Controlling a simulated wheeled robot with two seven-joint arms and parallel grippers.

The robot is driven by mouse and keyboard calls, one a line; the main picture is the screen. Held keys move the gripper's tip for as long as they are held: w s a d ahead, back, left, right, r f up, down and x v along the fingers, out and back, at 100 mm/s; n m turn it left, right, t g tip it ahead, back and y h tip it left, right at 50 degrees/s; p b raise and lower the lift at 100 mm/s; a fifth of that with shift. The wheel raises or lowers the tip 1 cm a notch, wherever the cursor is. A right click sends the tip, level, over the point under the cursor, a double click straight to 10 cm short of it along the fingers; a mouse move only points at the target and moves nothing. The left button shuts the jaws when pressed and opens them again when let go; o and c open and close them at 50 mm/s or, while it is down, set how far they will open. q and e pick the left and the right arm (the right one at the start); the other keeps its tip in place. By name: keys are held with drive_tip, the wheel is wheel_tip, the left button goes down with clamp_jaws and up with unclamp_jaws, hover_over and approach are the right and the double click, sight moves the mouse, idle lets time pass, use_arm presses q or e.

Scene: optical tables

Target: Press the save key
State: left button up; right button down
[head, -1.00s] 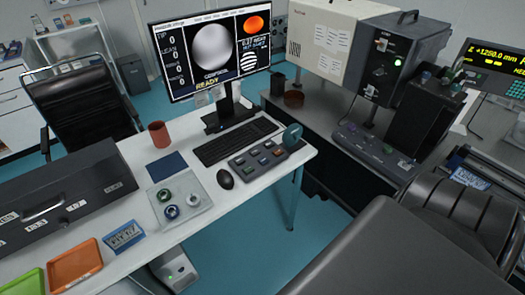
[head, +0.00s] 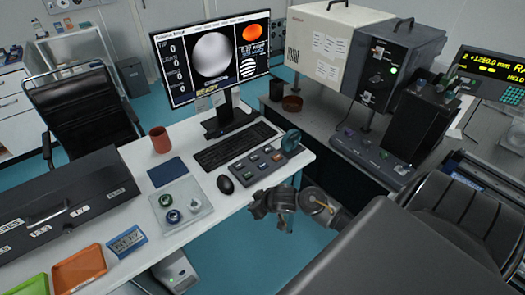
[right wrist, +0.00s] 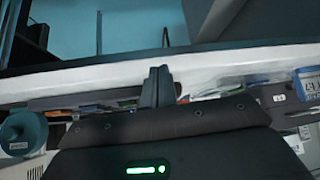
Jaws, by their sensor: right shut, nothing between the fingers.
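A grey key panel (head: 262,163) with two rows of small coloured keys lies on the white desk, right of the mouse. The key labels are too small to read, so I cannot tell which is the save key. My right gripper (head: 258,204) is low at the desk's front edge, in front of the panel and apart from the keys. In the right wrist view its fingers (right wrist: 157,87) are shut together with nothing between them, against the white desk edge in the background. My left gripper is not in view.
A teal round object (head: 291,140) stands by the panel's right end; the keyboard (head: 234,146) and monitor (head: 212,62) are behind. The mouse (head: 225,184) and a clear tray (head: 180,207) lie left. Another control panel (head: 375,155) is on the right table, across a floor gap.

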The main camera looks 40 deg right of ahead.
drive_tip(key=shift+m+y, duration=0.8)
drive_tip(key=shift+y, duration=0.1)
drive_tip(key=w+d+r, duration=0.2)
drive_tip(key=w, duration=0.1)
drive_tip(key=w+d+r, duration=0.2)
drive_tip(key=w+d, duration=0.1)
drive_tip(key=w+d+r, duration=0.2)
drive_tip(key=w+d, duration=0.1)
drive_tip(key=shift+r, duration=0.1)
drive_tip(key=w+d+r+m+y, duration=0.2)
drive_tip(key=d+r, duration=0.4)
drive_tip(key=r, duration=0.1)
drive_tip(key=shift+d+r+m, duration=0.2)
drive_tip(key=shift+d+m, duration=0.15)
drive_tip(key=shift+m, duration=0.05)
drive_tip(key=shift+f, duration=0.1)
drive_tip(key=b, duration=0.9)
hover_over(266, 166)
wheel_tip(266, 166, down, 7)
drive_tip(key=shift+w+r, duration=0.1)
drive_tip(key=shift+r, duration=0.1)
drive_tip(key=shift+f, duration=1.05)
drive_tip(key=shift+f, duration=0.35)
